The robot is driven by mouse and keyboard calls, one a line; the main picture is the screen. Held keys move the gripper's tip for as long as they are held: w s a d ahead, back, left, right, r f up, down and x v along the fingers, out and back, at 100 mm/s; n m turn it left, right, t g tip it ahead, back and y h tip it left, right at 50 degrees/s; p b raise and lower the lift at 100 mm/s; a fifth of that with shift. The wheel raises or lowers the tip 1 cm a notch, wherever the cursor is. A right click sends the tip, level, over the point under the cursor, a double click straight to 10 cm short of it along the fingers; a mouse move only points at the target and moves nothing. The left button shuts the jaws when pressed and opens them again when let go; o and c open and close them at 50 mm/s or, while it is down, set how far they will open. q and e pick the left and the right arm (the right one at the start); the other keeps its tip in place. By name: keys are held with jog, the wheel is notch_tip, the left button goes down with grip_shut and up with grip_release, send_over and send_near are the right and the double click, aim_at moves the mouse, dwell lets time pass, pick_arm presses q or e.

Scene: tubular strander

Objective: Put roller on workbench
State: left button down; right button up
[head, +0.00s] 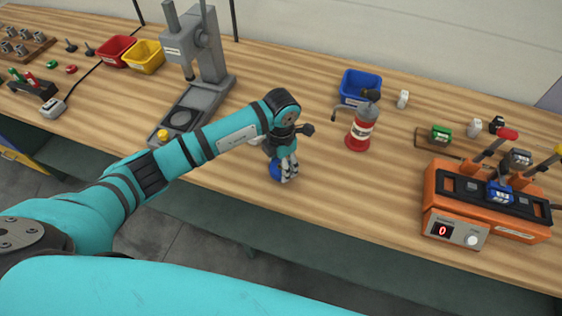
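The wooden workbench (330,215) runs across the view. My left gripper (284,172) points down at the middle of the bench, close to its front edge. A small blue round piece, apparently the roller (275,170), is at its fingertips, partly hidden by the fingers. The fingers look closed on it. It is at or just above the bench top; I cannot tell whether it touches. My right gripper is not in view.
A grey press (205,60) stands left of my gripper. An orange device (480,205) with levers stands far right. Red (115,50) and yellow (144,57) bins are back left. Bench between gripper and orange device is clear.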

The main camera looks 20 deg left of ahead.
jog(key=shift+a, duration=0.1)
pick_arm(q)
jog(key=shift+f, duration=0.15)
jog(key=shift+c, duration=2.1)
grip_release()
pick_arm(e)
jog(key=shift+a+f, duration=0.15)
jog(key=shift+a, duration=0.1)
pick_arm(q)
jog(key=shift+r, duration=0.35)
notch_tip(320, 180, up, 12)
jog(key=b, duration=0.3)
jog(key=shift+f+b, duration=0.15)
jog(key=shift+b, duration=0.2)
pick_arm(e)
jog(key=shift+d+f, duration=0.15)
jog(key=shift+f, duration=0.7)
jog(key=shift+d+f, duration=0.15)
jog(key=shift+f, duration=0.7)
